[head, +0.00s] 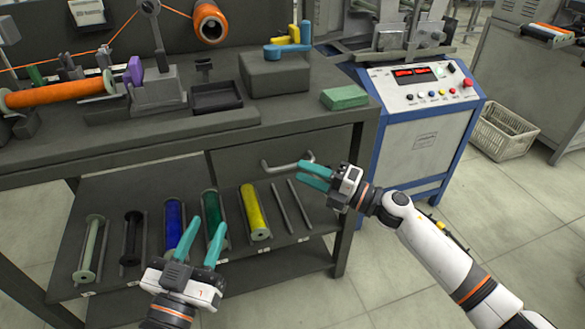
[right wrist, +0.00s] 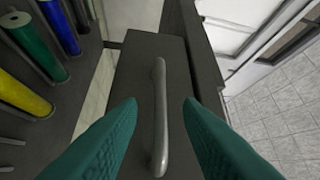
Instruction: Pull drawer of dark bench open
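The dark bench (head: 150,151) has a drawer (head: 240,163) under its top on the right side; the drawer looks shut. Its grey bar handle (head: 289,164) is on the drawer front, and in the right wrist view the handle (right wrist: 160,115) lies between my two teal fingers. My right gripper (head: 308,177) is open, its fingertips close to the handle; I cannot tell whether they touch it. My left gripper (head: 202,241) is open and empty, in front of the lower shelf.
The lower shelf (head: 150,285) holds several coloured bobbins, such as a yellow one (head: 254,212), and two thin rods (head: 288,206). A blue and white control cabinet (head: 425,140) stands close to the right of the bench. The floor in front is clear.

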